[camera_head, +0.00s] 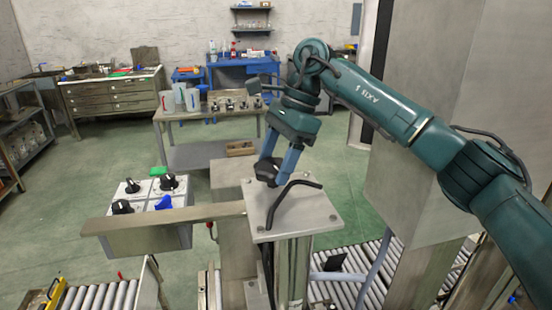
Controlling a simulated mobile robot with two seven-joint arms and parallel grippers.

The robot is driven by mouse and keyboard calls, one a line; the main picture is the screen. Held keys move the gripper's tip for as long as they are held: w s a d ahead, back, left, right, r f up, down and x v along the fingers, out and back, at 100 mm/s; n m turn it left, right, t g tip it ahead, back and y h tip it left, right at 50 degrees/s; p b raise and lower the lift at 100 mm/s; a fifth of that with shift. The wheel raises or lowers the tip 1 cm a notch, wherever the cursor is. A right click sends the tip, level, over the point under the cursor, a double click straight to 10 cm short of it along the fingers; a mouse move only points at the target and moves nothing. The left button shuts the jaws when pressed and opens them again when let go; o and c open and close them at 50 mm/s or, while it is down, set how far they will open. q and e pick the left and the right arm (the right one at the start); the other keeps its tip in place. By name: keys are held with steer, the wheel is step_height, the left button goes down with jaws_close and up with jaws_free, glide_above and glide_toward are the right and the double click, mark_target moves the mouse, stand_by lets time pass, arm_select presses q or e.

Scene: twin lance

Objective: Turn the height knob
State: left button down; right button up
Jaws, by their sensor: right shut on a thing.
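My right gripper (275,176) reaches down from the teal arm over a grey metal plate (307,216). My left gripper is not in view.
A control box (150,236) with black knobs (167,182), a blue knob (165,203) and a green part (158,170) stands left, behind a metal bar (170,217). Roller conveyors (345,290) run below. Benches line the back; green floor is open between.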

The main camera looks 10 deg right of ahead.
stand_by(0.3)
steer(key=o, duration=1)
steer(key=v, duration=1.3)
steer(key=shift+s, duration=0.1)
